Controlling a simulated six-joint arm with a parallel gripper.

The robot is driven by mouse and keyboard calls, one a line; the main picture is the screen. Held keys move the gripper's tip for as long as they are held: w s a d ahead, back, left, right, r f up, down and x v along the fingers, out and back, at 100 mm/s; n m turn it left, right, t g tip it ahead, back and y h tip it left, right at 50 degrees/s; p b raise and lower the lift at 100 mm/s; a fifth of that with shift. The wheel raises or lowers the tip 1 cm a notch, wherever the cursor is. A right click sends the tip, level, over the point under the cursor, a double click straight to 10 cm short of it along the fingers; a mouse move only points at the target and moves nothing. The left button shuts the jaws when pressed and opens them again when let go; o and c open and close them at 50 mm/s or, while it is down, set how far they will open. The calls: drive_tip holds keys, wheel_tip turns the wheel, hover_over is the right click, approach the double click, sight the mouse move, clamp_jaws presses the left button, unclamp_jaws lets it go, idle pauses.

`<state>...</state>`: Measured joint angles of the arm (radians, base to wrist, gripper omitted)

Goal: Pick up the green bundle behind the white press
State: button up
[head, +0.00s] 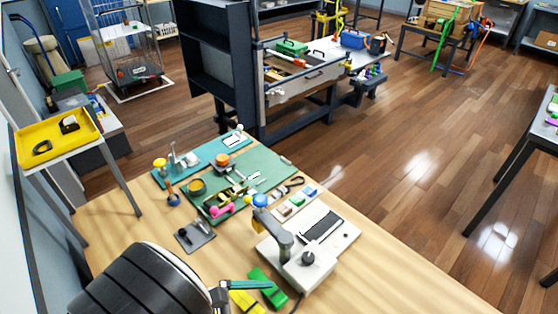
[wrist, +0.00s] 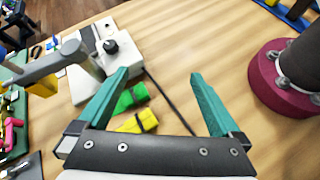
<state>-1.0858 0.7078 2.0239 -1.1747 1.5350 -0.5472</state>
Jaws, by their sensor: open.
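The green bundle (head: 268,288) lies on the wooden table beside the base of the white press (head: 318,236), with a dark band around it. It also shows in the wrist view (wrist: 128,98), between my fingers in the picture and close to the left one, which covers part of it. A yellow bundle (head: 246,302) lies right next to it and shows in the wrist view (wrist: 137,122). My gripper (wrist: 160,76) is open and empty, with its teal fingers spread. It seems to be above the bundles; the exact height is unclear. In the head view my arm hides part of this area.
The press's grey arm (wrist: 38,70) and its base stand close on the left in the wrist view. A dark cable (wrist: 172,98) runs across the table beside the bundles. A green mat (head: 262,168) with tools lies farther back.

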sight(278, 290)
drive_tip(key=a+f+n+t, duration=0.2)
drive_tip(key=a+n, duration=0.1)
drive_tip(key=a+f+n+t, duration=0.2)
drive_tip(key=f+n+t, duration=0.1)
drive_tip(key=n, duration=0.1)
drive_tip(key=shift+s+a+f+y, duration=0.15)
drive_tip(key=shift+a+f+y, duration=0.15)
drive_tip(key=shift+a+f, duration=0.1)
drive_tip(key=x, duration=1.1)
drive_tip(key=shift+w+a+f, duration=0.1)
drive_tip(key=shift+w+a, duration=0.1)
drive_tip(key=shift+w, duration=0.2)
drive_tip(key=c, duration=1.4)
